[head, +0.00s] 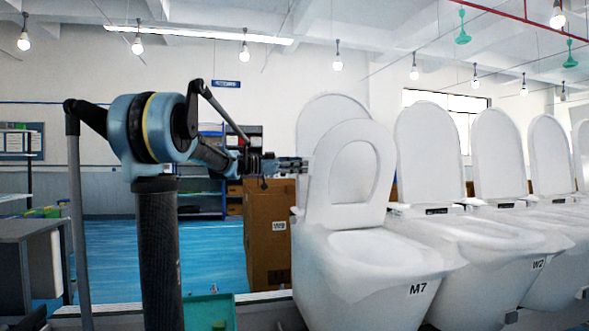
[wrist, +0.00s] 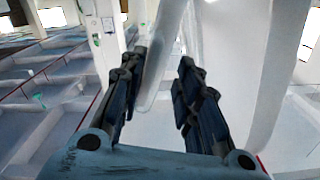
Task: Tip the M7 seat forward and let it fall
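The M7 toilet (head: 372,285) stands nearest, with its label on the front of the bowl. Its white ring-shaped seat (head: 376,190) is raised and stands steeply above the bowl, in front of the upright lid (head: 325,108). My gripper (head: 304,165) reaches in from the left, its fingertips at the left edge of the seat and lid. In the wrist view my gripper (wrist: 163,62) has its two dark fingers spread apart. A white edge (wrist: 168,45) shows between and beyond them; I cannot tell whether they touch it.
More white toilets with upright lids stand in a row to the right, the closest one (head: 430,155) close beside M7. A cardboard box (head: 262,235) stands behind my gripper. A green bin (head: 209,312) is low in front. Blue floor (head: 215,255) is open at left.

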